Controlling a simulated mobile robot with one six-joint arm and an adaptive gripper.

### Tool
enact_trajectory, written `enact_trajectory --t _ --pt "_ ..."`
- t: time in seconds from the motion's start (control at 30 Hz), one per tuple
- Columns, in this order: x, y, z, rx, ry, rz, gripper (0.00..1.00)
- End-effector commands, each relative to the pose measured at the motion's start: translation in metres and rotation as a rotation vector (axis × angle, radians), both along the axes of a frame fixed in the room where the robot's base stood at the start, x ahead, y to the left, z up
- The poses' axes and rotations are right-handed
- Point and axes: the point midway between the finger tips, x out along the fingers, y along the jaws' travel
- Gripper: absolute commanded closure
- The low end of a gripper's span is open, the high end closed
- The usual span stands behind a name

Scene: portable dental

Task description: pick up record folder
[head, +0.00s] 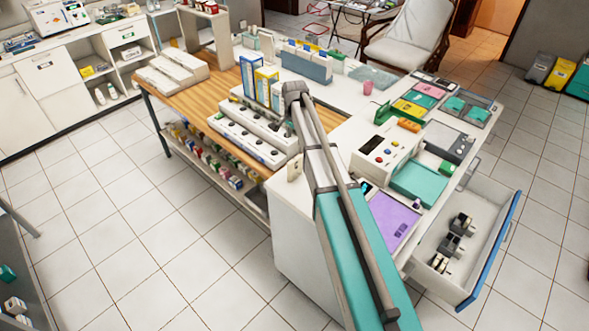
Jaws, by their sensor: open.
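My arm reaches up from the bottom of the head view to a dark joint beside the upright binders. I cannot make out gripper fingers at its end. Upright blue-and-white (249,76) and yellow-and-blue (266,87) binder-like items stand behind the long white rack, just left of the arm's end. A blue-grey file holder (306,66) with colored tabs stands farther back on the counter. I cannot tell which of these is the record folder. No item is visibly held.
A white rack (246,137) runs along the wooden table edge. A control box (384,151), teal tray (420,180) and purple mat (392,221) lie right of my arm. An open drawer (488,229) juts out at right. The tiled floor at left is clear.

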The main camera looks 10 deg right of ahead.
Motion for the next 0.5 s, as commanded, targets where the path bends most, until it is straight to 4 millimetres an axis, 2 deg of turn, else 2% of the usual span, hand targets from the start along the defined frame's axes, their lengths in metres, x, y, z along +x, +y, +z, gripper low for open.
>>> enact_trajectory --t 0.27,0.5 --pt "0.000 -0.001 -0.009 0.000 0.000 0.000 0.34" --pt "0.000 -0.001 -0.028 0.000 0.000 0.000 0.34"
